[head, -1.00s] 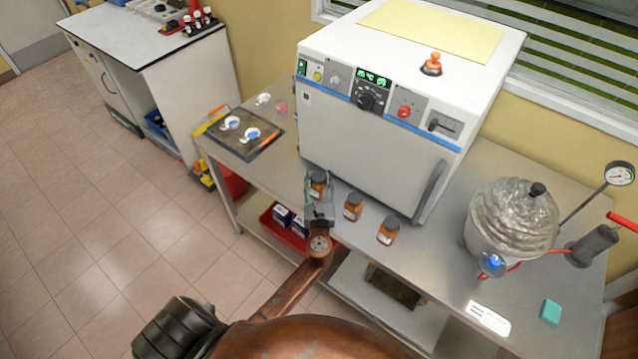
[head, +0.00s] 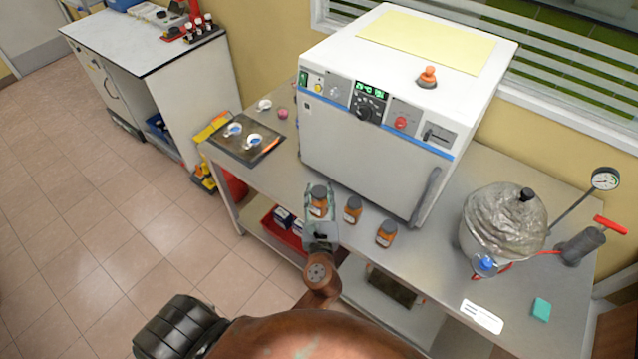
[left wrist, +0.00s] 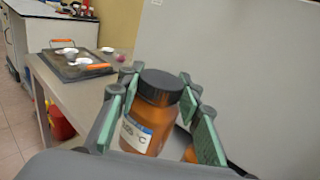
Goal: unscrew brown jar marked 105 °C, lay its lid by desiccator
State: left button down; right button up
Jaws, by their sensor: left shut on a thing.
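A brown jar with a dark lid (head: 319,205) is at the left of a row of similar jars on the steel bench. My left gripper (head: 320,213) is shut on its sides. In the left wrist view the jar (left wrist: 152,112) is upright between the green-padded fingers, its dark lid above them. Its white label shows "°C", but the number is not clear. Its base is hidden, so I cannot tell whether it touches the bench. The foil-wrapped desiccator (head: 502,220) with a black knob stands at the right. My right gripper is out of view.
Two more brown jars (head: 352,210) (head: 386,233) stand close to the right of the held one. The white oven (head: 375,150) is just behind. A dark tray (head: 233,150) with small white dishes lies left. A white card (head: 481,317) and teal block (head: 541,309) lie before the desiccator.

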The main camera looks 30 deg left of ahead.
pick_arm(q)
jog(key=shift+s+d+r, duration=0.4)
jog(key=shift+s, duration=0.3)
